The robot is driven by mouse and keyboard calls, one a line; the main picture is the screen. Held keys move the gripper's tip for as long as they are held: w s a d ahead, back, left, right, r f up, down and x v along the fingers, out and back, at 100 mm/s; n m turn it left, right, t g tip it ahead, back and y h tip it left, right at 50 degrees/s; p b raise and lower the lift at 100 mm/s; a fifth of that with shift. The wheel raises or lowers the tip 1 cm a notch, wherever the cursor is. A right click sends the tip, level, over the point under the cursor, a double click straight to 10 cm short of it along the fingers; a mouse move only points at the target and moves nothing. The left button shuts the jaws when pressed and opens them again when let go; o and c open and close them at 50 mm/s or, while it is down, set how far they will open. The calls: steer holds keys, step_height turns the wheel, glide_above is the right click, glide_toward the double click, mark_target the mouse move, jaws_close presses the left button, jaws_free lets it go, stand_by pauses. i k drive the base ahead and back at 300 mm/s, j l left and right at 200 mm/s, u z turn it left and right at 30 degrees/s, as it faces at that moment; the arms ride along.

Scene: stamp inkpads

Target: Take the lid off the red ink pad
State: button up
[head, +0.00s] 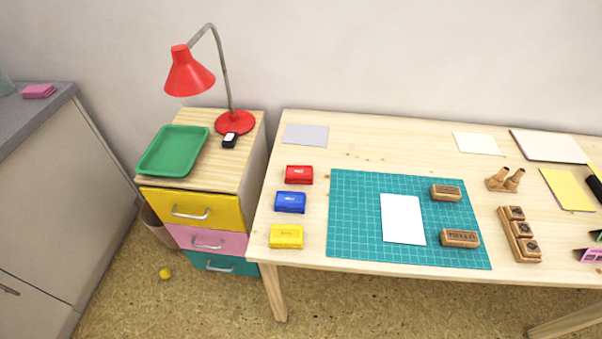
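The red ink pad (299,174) lies at the left end of the wooden table (355,143), at the back of a column of three pads. A red cover with a small pale label is on top of it, so it looks closed. The blue ink pad (290,202) lies just in front of it, and the yellow ink pad (287,236) is nearest the front edge. My gripper is not in view.
A green cutting mat (345,255) with white paper (403,218) and stamps (460,238) lies right of the pads. A drawer unit (225,174) with a green tray (173,150) and a red lamp (189,77) stands left. Bare wood surrounds the red pad.

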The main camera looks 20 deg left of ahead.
mark_target(292, 172)
steer(key=i+j+u, duration=0.1)
steer(key=j, duration=0.35)
steer(key=i+j, duration=0.25)
steer(key=j, duration=0.2)
steer(key=i+j+u, duration=0.15)
steer(key=j, duration=0.3)
steer(key=i+j+u, duration=0.1)
steer(key=i+j, duration=0.15)
steer(key=j, duration=0.2)
steer(key=i+j+u, duration=0.1)
steer(key=i+j, duration=0.15)
steer(key=j, duration=0.15)
